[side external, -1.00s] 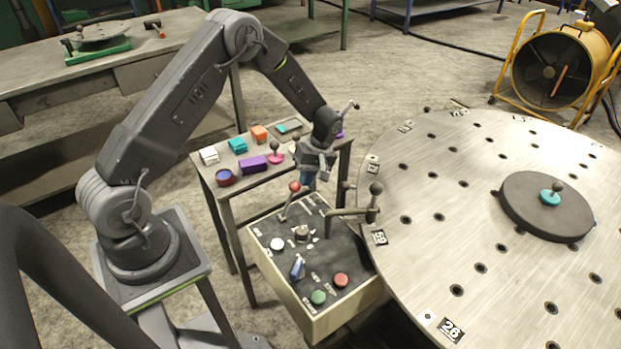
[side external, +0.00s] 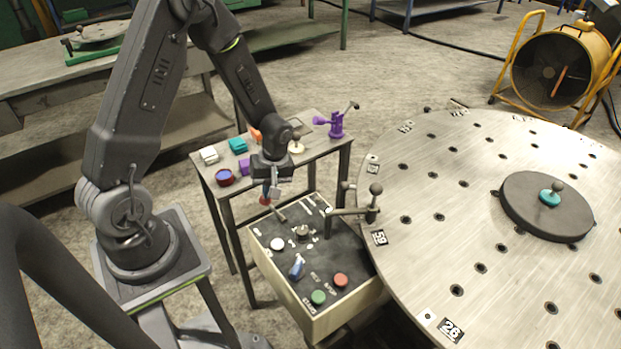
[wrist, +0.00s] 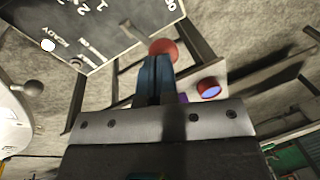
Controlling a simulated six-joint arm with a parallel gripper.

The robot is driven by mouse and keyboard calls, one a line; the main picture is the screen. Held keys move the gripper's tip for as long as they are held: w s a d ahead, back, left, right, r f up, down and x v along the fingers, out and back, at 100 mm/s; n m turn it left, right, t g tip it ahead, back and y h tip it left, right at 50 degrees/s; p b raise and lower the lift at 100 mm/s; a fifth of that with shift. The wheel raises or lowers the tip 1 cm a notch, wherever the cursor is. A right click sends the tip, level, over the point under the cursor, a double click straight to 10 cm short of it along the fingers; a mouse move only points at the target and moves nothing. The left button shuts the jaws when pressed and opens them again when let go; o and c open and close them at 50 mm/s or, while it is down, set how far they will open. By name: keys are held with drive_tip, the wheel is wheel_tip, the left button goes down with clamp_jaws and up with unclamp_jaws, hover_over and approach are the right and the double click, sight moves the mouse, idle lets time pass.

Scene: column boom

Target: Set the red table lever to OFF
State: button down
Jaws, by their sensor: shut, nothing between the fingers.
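The red-knobbed lever (side external: 265,201) stands at the back left of the dark-topped control box (side external: 335,262). Its shaft leans to the left, with the knob out near the box's edge. In the wrist view the red knob (wrist: 163,46) is right at the tips of my blue fingers, with its shaft running back to the panel. My gripper (side external: 268,192) is shut and points down at the knob, close against it. It also shows in the wrist view (wrist: 156,62). Whether they touch is not clear. I cannot read the lever's ON and OFF marks.
A knobbed crank (side external: 375,190) stands right of the lever, beside the big round table (side external: 450,220). The box has a blue switch (side external: 297,267) and several buttons.

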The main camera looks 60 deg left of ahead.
drive_tip(key=shift+s+f, duration=0.2)
drive_tip(key=shift+s, duration=0.4)
drive_tip(key=shift+s+f, duration=0.2)
drive_tip(key=shift+s, duration=0.35)
drive_tip(key=shift+s, duration=0.15)
wheel_tip(320, 180, up, 11)
drive_tip(key=s+d, duration=0.1)
drive_tip(key=s, duration=0.1)
drive_tip(key=shift+s+d+r, duration=0.15)
drive_tip(key=shift+s+d, duration=0.1)
drive_tip(key=shift+s, duration=0.05)
drive_tip(key=s+d+r+m+t, duration=0.2)
drive_tip(key=d+r+m, duration=0.4)
drive_tip(key=r, duration=0.3)
drive_tip(key=s+d+r+m+t, duration=0.2)
drive_tip(key=d+r+m+t, duration=0.3)
drive_tip(key=r+m, duration=0.3)
drive_tip(key=shift+s+d+r+m+t+h, duration=0.3)
drive_tip(key=shift+d+r+m+h, duration=0.1)
drive_tip(key=shift+r, duration=0.1)
